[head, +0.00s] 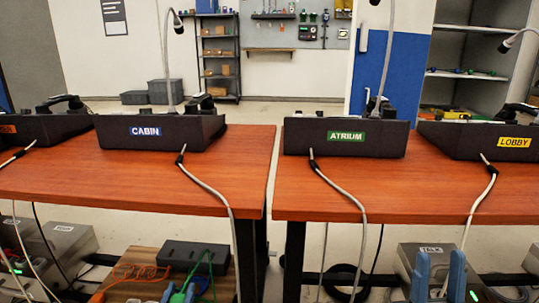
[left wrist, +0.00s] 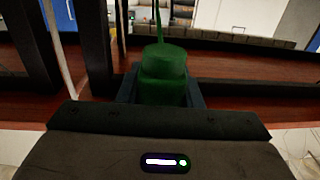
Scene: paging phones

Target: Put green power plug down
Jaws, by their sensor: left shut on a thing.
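The green power plug (left wrist: 162,78) is between the fingers of my left gripper (left wrist: 161,92) in the left wrist view, with its thin cord running up from it. In the head view the green plug (head: 178,296) is at the bottom edge, low in front of the tables, and a green cable loops beside it. My left gripper (head: 185,296) shows there only in part and is shut on the plug. My right gripper (head: 438,272) is at the bottom right with its blue fingers apart and nothing visible between them.
Two wooden tables (head: 225,180) carry paging phones labelled CABIN (head: 160,130), ATRIUM (head: 345,136) and LOBBY (head: 490,138). Cables hang from the table edges.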

